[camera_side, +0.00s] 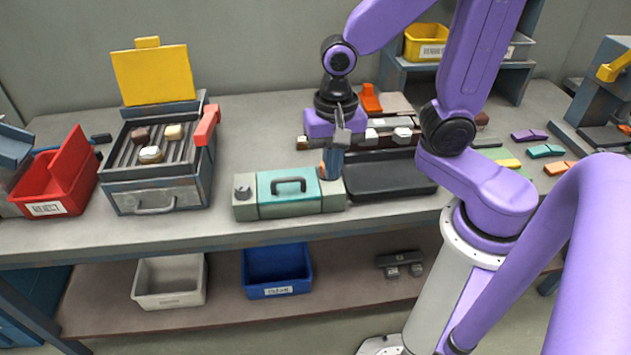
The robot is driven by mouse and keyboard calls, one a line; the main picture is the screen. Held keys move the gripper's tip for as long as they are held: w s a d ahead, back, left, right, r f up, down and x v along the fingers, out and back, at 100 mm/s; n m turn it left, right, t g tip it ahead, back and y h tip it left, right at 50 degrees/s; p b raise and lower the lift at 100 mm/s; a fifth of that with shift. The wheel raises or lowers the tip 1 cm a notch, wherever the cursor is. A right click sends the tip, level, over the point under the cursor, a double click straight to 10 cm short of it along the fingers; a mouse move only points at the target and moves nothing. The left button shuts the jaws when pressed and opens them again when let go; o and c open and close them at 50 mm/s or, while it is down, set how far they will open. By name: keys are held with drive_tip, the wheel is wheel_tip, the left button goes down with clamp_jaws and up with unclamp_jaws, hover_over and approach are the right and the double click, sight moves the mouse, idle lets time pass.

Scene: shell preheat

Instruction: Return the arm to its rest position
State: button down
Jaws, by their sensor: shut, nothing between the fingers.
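My gripper (331,168) points down over the bench, its fingers shut and empty. It is at the right end of a grey-green box with a teal front and a dark handle (289,187), close to the left edge of a black tray (385,176). I cannot tell whether the fingertips touch the box. My purple arm reaches in from the right and partly hides the things behind it.
An open grill-like box (157,196) with a raised yellow lid (154,75) holds several small pieces. A red bin (58,184) stands left. Shelves with a yellow bin (425,42) stand behind my arm. Coloured pieces lie right. White (169,282) and blue (277,271) bins sit below.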

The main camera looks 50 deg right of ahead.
drive_tip(key=s+d+r+n, duration=0.1)
drive_tip(key=s+n, duration=0.4)
drive_tip(key=n, duration=0.5)
drive_tip(key=s+d+r+n, duration=0.1)
drive_tip(key=s+d+n, duration=0.1)
drive_tip(key=s+n, duration=0.4)
drive_tip(key=n, duration=0.4)
drive_tip(key=shift+s+d+r+n, duration=0.15)
drive_tip(key=shift+d+r+n, duration=0.15)
drive_tip(key=shift+r, duration=0.05)
idle(0.5)
